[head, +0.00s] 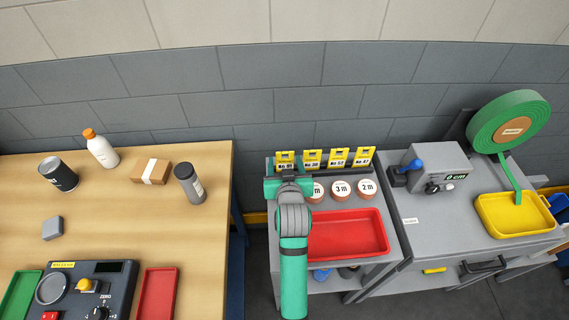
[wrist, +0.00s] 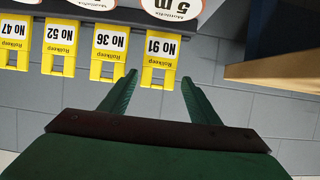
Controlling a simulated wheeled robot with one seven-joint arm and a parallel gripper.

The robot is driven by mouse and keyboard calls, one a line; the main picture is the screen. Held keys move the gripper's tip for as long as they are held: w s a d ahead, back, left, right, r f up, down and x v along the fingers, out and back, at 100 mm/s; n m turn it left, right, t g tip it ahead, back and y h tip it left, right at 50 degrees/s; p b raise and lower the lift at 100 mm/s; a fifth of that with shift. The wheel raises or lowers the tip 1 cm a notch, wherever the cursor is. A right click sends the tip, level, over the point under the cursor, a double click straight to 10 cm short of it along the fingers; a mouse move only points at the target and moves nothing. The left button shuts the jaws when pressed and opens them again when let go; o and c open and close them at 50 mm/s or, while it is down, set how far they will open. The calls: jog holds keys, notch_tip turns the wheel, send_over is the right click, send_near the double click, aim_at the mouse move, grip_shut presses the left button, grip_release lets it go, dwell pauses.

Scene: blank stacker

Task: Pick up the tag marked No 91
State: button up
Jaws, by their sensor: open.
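The yellow tag marked No 91 (head: 285,158) hangs at the left end of a row of tags at the back of the grey stand. In the wrist view the No 91 tag (wrist: 160,50) shows upside down, its lower end between the fingertips. My gripper (wrist: 158,82) is open, with one green finger on each side of the tag and space visible beside it. In the head view my gripper (head: 287,184) is just in front of the tag, and its fingertips are hard to make out.
Tags No 36 (wrist: 109,45), No 52 (wrist: 60,42) and No 47 (wrist: 15,40) hang beside it. Round reels, including 3 m (head: 341,190), sit in front of the tags. A red tray (head: 345,238) lies nearer. A wooden table (head: 115,210) stands to the left.

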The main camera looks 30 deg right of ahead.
aim_at(285, 164)
jog(key=x, duration=0.4)
jog(key=shift+w+d+f, duration=0.2)
jog(key=shift+d+f, duration=0.05)
jog(key=shift+f, duration=0.2)
jog(key=shift+c, duration=0.3)
jog(key=c, duration=0.7)
jog(key=shift+c, duration=0.2)
jog(key=shift+r, duration=0.1)
